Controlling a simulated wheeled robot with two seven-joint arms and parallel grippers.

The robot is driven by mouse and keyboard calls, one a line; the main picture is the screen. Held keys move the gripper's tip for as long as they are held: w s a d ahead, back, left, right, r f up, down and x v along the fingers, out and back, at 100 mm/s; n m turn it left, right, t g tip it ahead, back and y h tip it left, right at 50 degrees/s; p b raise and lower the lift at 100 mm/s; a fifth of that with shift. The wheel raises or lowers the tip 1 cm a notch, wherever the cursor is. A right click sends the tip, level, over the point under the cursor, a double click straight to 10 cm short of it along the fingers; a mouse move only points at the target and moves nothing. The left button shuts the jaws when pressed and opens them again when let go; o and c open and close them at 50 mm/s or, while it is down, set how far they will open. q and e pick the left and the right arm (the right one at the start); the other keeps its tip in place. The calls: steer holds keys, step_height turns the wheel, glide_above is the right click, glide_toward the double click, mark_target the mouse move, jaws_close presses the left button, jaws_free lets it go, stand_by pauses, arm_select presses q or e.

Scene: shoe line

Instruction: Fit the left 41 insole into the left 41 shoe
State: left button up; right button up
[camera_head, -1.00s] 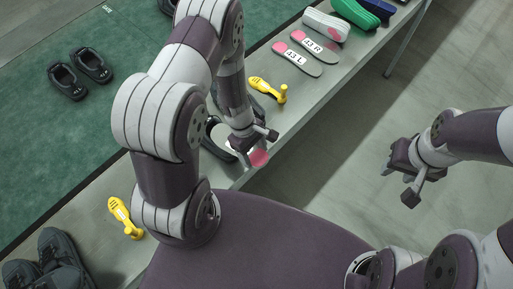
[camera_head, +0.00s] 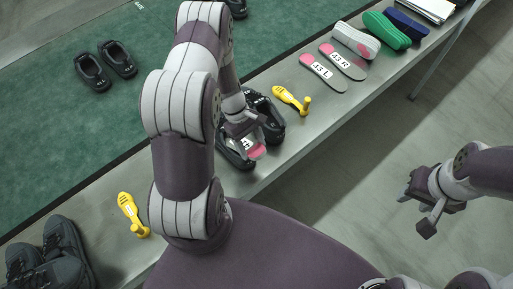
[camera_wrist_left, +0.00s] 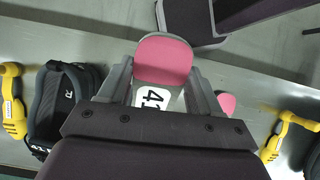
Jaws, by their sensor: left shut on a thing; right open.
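My left gripper (camera_head: 243,130) is shut on a grey insole with a pink end (camera_head: 257,152). In the left wrist view the insole (camera_wrist_left: 163,60) sits between the fingers, its white label showing a 4 and part of another digit. The gripper is over a pair of black shoes at the table's near edge. One shoe (camera_head: 236,155) is under the gripper and partly hidden by it; the other (camera_head: 270,112) is just beyond. In the left wrist view a shoe marked R (camera_wrist_left: 62,105) lies left of the gripper. My right gripper (camera_head: 424,208) is open and empty over the floor.
Yellow tools (camera_head: 291,100) (camera_head: 132,214) lie on either side of the shoe pair. Insoles marked 43 L (camera_head: 322,72) and 43 R (camera_head: 342,62) lie farther right. Black shoes (camera_head: 118,59) stand on the green mat (camera_head: 60,130). Dark sneakers (camera_head: 45,255) stand at lower left.

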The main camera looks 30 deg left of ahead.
mark_target(248, 146)
arm_select(q)
steer(key=a, duration=0.1)
steer(key=w+a+f+b, duration=0.1)
steer(key=a, duration=0.1)
steer(key=shift+w+f, duration=0.15)
steer(key=shift+f, duration=0.15)
steer(key=shift+w+a+f+y+b, duration=0.15)
steer(key=shift+w+a+f+b, duration=0.1)
steer(key=shift+a, duration=0.3)
steer(key=shift+w+a+f+y+b, duration=0.2)
steer(key=shift+a+b, duration=0.05)
steer(key=shift+a, duration=0.3)
steer(key=shift+w+a+f+y+b, duration=0.15)
steer(key=shift+w+a+f+b, duration=0.1)
steer(key=shift+a, duration=0.3)
steer(key=shift+f+t+y, duration=0.4)
steer(key=shift+f, duration=0.3)
steer(key=o, duration=1.1)
steer(key=shift+r, duration=0.15)
steer(key=shift+r+p, duration=1.15)
steer(key=shift+r, duration=0.25)
